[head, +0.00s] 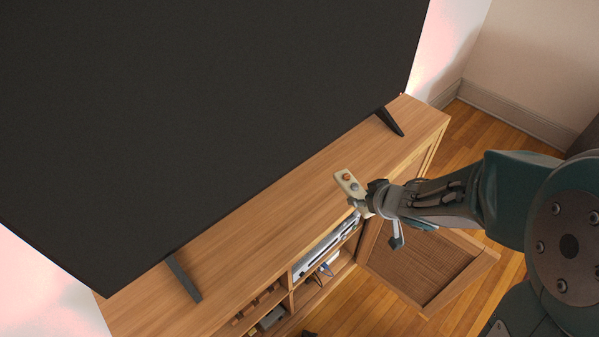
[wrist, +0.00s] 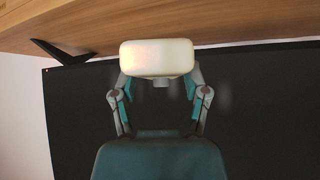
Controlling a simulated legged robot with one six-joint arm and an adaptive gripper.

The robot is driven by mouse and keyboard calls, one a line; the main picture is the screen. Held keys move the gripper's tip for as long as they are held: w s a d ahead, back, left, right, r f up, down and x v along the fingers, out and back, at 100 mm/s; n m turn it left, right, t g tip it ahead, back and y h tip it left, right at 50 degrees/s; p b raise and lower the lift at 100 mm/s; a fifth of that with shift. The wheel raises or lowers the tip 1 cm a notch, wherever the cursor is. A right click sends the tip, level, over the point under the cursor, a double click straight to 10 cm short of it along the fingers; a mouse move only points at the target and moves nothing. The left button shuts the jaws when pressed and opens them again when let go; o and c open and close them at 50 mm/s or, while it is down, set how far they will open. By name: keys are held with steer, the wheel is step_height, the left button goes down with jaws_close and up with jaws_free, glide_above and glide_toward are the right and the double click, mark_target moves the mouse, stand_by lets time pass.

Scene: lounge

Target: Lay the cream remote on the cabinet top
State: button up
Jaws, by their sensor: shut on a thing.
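The cream remote (head: 349,184) is held in my gripper (head: 366,200), with its coloured buttons showing in the head view. In the wrist view the remote (wrist: 157,58) shows as a cream block between the two fingers of my gripper (wrist: 158,82), which is shut on it. The cabinet top (head: 262,211) is light wood. In the head view the remote appears over the front edge of the cabinet top; I cannot tell whether it touches the wood. The cabinet top (wrist: 215,22) also shows along the upper part of the wrist view.
A large black television (head: 205,110) stands on the cabinet on two dark feet (head: 391,122). A cabinet door (head: 425,268) hangs open below my arm. Open shelves (head: 325,257) hold several items. The strip of top in front of the television is clear.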

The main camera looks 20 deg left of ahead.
mark_target(361, 196)
steer(key=s+a+r+n+g+y, duration=0.2)
steer(key=s+a+n, duration=0.1)
steer(key=s, duration=0.3)
steer(key=w+a+f, duration=0.2)
steer(key=w+f, duration=0.1)
steer(key=w, duration=0.1)
steer(key=w+a+f, duration=0.2)
steer(key=w+f, duration=0.1)
steer(key=w, duration=0.1)
steer(key=w+a+f, duration=0.2)
steer(key=w+f, duration=0.2)
steer(key=shift+a, duration=0.35)
steer(key=shift+f, duration=1.45)
steer(key=o, duration=1.2)
steer(key=shift+f, duration=0.1)
steer(key=v, duration=1.2)
steer(key=shift+a+r, duration=0.15)
steer(key=shift+r, duration=0.1)
